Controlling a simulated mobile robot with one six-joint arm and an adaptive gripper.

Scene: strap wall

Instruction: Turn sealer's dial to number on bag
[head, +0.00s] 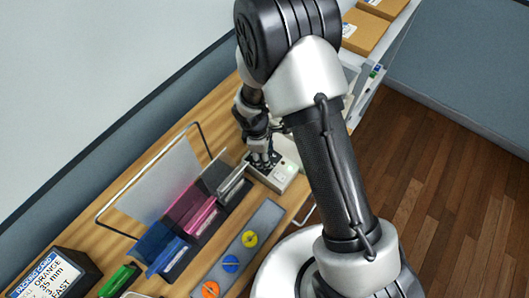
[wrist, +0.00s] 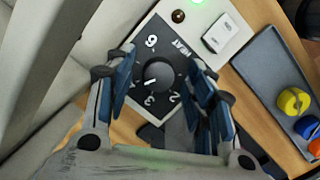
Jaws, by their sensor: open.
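The sealer (head: 284,174) is a pale box on the wooden bench, partly hidden by my gripper (head: 262,160) in the head view. In the wrist view, its dark HEAT panel carries a round black dial (wrist: 158,75) with a white pointer mark toward the lower left. The 6, 3 and 2 are readable around it; other numbers are hidden or unclear. My gripper (wrist: 163,85) is open, with one finger on each side of the dial. I cannot tell whether they touch it. No number on a bag is readable.
A wire frame with a pale sheet (head: 160,180), blue (head: 160,245) and pink (head: 195,210) holders and a grey tray (head: 262,222) of coloured discs stand nearby. A packing card (head: 50,275) reads ORANGE, 35 mm, EAST. A white switch (wrist: 220,33) and a green light (wrist: 198,2) are on the sealer.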

